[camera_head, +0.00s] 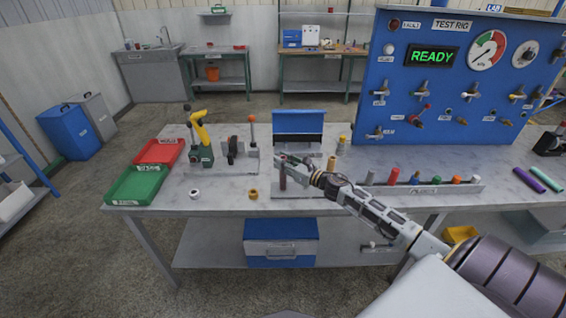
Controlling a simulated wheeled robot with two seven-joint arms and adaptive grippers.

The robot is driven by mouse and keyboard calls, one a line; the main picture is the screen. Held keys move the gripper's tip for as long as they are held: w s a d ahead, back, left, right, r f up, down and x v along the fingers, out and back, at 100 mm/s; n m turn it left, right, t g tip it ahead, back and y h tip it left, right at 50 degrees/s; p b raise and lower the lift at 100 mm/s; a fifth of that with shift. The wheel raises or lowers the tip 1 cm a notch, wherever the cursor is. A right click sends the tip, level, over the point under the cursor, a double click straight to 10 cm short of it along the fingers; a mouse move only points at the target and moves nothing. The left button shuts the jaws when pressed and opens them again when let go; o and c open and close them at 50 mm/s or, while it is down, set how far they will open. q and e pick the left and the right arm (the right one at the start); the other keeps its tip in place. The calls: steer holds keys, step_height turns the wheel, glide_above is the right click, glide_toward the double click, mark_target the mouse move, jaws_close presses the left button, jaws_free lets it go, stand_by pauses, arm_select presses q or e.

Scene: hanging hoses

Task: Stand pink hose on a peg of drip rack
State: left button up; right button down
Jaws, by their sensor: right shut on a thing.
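My right gripper (284,160) reaches in from the right over the workbench. It is shut on a dark pinkish upright piece (282,180), which looks like the pink hose and is partly hidden by the fingers. The long low grey rack (440,190), which looks like the drip rack, runs along the bench front. Several short coloured pieces stand on it, among them a red one (393,176). The held piece is above or in front of the rack's left end; I cannot tell whether it touches. My left gripper is not in view.
A tan cylinder (331,163) stands close to the right gripper. Green (138,185) and red (160,151) trays lie at the left. The blue test rig panel (460,75) rises behind the rack. Purple (529,180) and green (550,179) rods lie at the right.

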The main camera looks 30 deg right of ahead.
steer(key=shift+f, duration=0.2)
steer(key=c, duration=1.1)
jaws_free()
steer(key=shift+s, duration=0.15)
steer(key=shift+s+d, duration=0.25)
steer(key=shift+s, duration=0.3)
steer(key=shift+v, duration=5.25)
